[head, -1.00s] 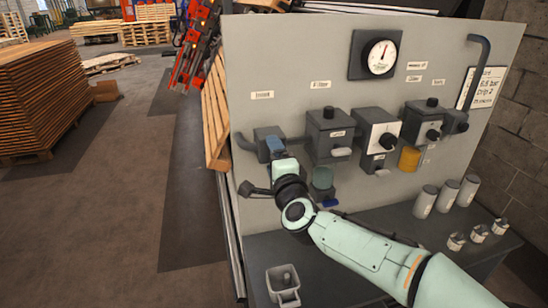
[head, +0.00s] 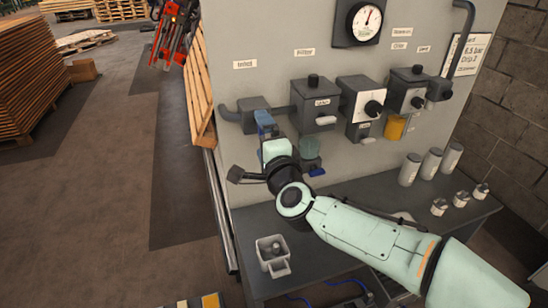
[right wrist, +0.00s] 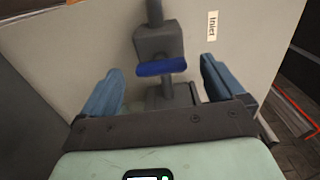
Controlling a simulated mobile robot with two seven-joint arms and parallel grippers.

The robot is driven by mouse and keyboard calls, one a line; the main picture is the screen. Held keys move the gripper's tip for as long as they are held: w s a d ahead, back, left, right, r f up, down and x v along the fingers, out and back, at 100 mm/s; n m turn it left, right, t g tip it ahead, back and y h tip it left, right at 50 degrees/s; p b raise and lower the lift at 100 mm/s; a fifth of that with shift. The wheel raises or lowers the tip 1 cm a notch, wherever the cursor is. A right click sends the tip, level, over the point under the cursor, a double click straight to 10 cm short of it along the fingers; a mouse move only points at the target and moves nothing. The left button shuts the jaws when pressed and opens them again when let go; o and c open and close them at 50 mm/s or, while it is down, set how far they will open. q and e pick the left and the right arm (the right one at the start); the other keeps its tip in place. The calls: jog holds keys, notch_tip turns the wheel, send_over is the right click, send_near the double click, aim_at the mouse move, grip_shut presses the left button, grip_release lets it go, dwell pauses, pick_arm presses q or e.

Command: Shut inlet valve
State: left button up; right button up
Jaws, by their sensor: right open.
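The inlet valve is a grey block (right wrist: 152,42) on a pipe, with a blue lever (right wrist: 160,68). In the right wrist view the lever lies crosswise to the pipe. The "Inlet" label (right wrist: 212,25) is beside it on the panel. In the head view the valve block (head: 252,113) shows below its label (head: 245,64), and my right gripper hides the lever. My right gripper (head: 266,124) is in front of the valve, open and empty. In the right wrist view its blue fingers stand either side of the lever, apart from it. My left gripper is not in view.
Other valve blocks (head: 314,98), a gauge (head: 366,20) and a yellow cup (head: 395,127) are on the panel to the right. A pallet (head: 200,95) leans at the panel's left edge.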

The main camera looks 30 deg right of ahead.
jog(key=v, duration=0.9)
